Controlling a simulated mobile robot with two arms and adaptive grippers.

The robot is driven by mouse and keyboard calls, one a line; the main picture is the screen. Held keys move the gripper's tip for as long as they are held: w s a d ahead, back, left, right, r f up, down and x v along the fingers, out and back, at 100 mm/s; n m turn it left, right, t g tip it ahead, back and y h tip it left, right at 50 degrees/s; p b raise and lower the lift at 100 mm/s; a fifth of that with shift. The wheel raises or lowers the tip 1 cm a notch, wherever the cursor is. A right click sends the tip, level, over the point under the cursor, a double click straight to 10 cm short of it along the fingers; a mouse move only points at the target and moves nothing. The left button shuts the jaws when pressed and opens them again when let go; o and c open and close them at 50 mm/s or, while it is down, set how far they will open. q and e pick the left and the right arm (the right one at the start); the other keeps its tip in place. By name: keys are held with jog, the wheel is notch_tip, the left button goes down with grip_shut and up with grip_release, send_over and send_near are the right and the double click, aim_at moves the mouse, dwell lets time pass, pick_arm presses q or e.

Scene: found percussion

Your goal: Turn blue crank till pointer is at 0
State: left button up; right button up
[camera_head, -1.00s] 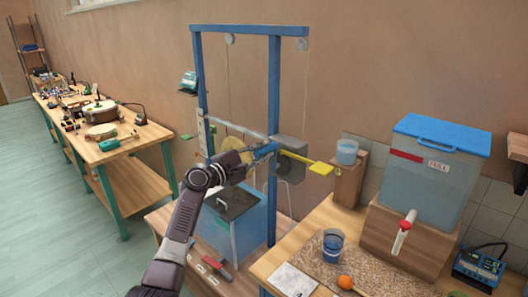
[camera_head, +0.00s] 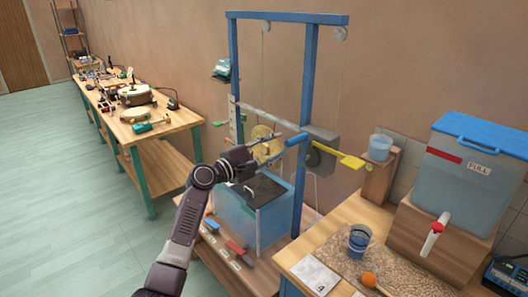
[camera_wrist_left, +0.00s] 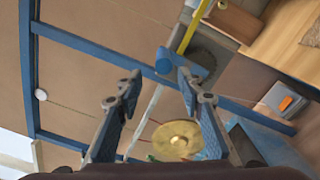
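The blue crank handle (camera_head: 297,139) is a short cylinder on the blue upright frame, beside a grey box. In the left wrist view its round end (camera_wrist_left: 165,61) lies ahead, between the lines of my fingers. My left gripper (camera_head: 272,152) is open and empty, just left of and below the handle. Both fingers show spread apart in the left wrist view (camera_wrist_left: 158,88). A pale scale board (camera_head: 234,118) stands at the frame's left post; its pointer and numbers are too small to read. My right gripper is not in view.
A brass-coloured disc (camera_head: 262,138) hangs behind my gripper. A yellow lever (camera_head: 352,161) sticks out right of the frame. A clear tank with a dark lid (camera_head: 254,188) stands below. A water container (camera_head: 463,175) and blue cup (camera_head: 359,239) stand at right.

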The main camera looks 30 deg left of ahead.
pick_arm(q)
jog(key=v, duration=0.5)
jog(key=shift+s+a, duration=0.1)
dwell(0.3)
